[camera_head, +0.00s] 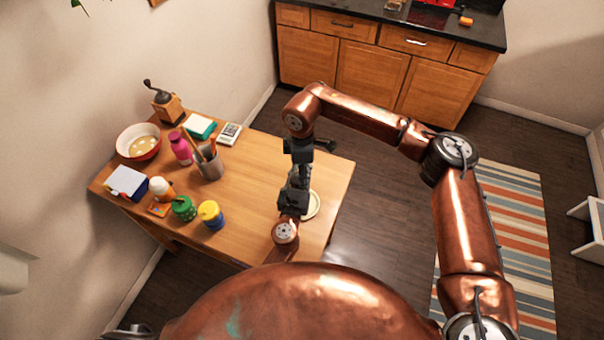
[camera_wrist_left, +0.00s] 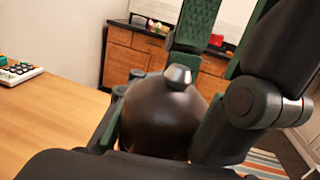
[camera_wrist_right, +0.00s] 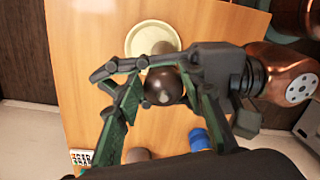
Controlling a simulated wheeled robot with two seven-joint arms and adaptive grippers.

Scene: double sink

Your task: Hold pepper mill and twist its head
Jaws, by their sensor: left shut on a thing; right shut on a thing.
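The pepper mill shows a dark round head with a small metal knob (camera_wrist_right: 164,86) in the right wrist view. The head and its grey knob also fill the middle of the left wrist view (camera_wrist_left: 160,110). My left gripper (camera_head: 294,188) comes in low from the side and is shut around the mill below its head. My right gripper (camera_head: 299,160) reaches down from above, its green-padded fingers on both sides of the head, shut on it. In the head view the grippers hide nearly all of the mill, and its base is hidden in every view.
A pale plate (camera_head: 314,206) lies beside the grippers on the wooden table (camera_head: 262,160). A coffee grinder (camera_head: 167,106), bowl (camera_head: 139,154), pink bottle (camera_head: 180,149), pencil cup (camera_head: 210,168), calculator (camera_head: 230,133), green jar (camera_head: 184,208) and yellow-lidded blue jar (camera_head: 211,216) stand to the left.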

